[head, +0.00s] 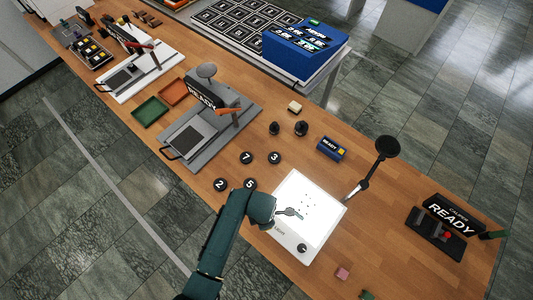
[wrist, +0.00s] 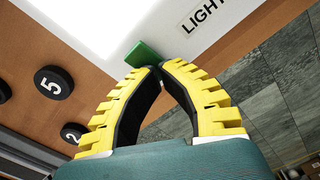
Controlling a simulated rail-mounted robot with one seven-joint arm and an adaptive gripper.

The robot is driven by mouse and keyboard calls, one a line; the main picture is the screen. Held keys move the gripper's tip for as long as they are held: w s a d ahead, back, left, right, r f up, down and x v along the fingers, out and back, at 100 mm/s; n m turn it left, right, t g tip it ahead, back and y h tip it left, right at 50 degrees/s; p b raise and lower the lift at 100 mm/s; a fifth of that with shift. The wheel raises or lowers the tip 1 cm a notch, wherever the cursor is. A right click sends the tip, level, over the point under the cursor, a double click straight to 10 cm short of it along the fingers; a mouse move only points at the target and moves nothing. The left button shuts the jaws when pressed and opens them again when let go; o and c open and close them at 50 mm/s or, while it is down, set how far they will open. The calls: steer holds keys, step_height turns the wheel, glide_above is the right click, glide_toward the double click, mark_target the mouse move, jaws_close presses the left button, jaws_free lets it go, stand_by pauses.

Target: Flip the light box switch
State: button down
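The light box (head: 316,203) is a white slab with a bright, glowing top on the wooden bench. It also fills the upper part of the wrist view (wrist: 110,20), with the word LIGHT printed on its front. The green switch (wrist: 143,54) sticks out at the edge of the box. My gripper (wrist: 155,70) has yellow ribbed fingers with black inner pads, and its tips meet with nothing seen between them. The tips are right by the switch; I cannot tell whether they touch it. In the head view the fingers and switch are hidden behind my teal arm.
Black numbered discs (head: 247,158) lie left of the box. A dark round-headed lamp or magnifier (head: 387,147) stands at its far right corner. A black knob (head: 301,248) sits on the box.

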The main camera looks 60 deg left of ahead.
steer(key=shift+r+p, duration=3.25)
steer(key=shift+r, duration=0.1)
